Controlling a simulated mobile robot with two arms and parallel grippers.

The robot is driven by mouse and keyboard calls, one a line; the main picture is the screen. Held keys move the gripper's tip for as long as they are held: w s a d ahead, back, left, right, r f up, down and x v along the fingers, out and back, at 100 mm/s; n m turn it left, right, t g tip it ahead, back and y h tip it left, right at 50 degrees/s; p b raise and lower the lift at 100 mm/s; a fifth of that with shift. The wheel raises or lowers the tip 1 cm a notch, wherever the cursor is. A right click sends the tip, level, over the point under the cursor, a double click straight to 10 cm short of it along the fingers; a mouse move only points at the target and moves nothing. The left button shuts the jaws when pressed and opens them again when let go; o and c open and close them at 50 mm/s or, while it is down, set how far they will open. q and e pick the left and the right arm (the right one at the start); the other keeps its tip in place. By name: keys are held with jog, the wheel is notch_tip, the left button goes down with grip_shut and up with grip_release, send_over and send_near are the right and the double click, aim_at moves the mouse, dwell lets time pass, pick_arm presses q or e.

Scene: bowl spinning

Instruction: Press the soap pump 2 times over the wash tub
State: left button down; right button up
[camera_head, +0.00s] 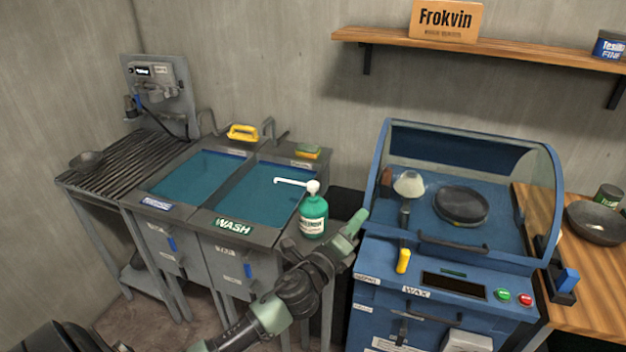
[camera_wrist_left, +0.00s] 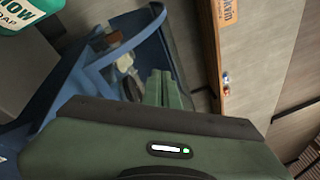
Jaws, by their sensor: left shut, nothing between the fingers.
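The green soap bottle (camera_head: 313,216) with a white pump stands upright on the right rim of the sink unit. Its spout points left over the wash tub (camera_head: 266,190), which holds teal water and has a WASH label. My left gripper (camera_head: 357,222) is shut and empty, to the right of the bottle and apart from it, in front of the blue machine. In the left wrist view the shut fingers (camera_wrist_left: 161,88) show, with part of the soap bottle (camera_wrist_left: 28,14) at the upper left corner. My right gripper is not in view.
A second tub (camera_head: 198,176) lies left of the wash tub. A yellow item (camera_head: 242,132) and a sponge (camera_head: 307,151) sit on the back rim. The blue wax machine (camera_head: 450,235) with a clear hood stands at the right. A wooden shelf (camera_head: 480,46) is above.

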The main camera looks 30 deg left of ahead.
pick_arm(q)
jog(key=w+d+r+m+g+h, duration=0.25)
jog(key=r+m+h, duration=0.25)
jog(key=m, duration=0.8)
jog(key=w+d+r+m+g+h, duration=0.25)
jog(key=r+m+h, duration=0.35)
jog(key=m, duration=0.7)
jog(key=w+a+m+g+y+p, duration=0.1)
jog(key=a+m+g+y, duration=0.3)
jog(key=a+m+y, duration=0.6)
jog(key=w+a+m, duration=0.1)
jog(key=a+m, duration=0.2)
jog(key=a, duration=0.9)
jog(key=shift+a+r+g+y, duration=0.25)
jog(key=shift+a+g+y, duration=0.15)
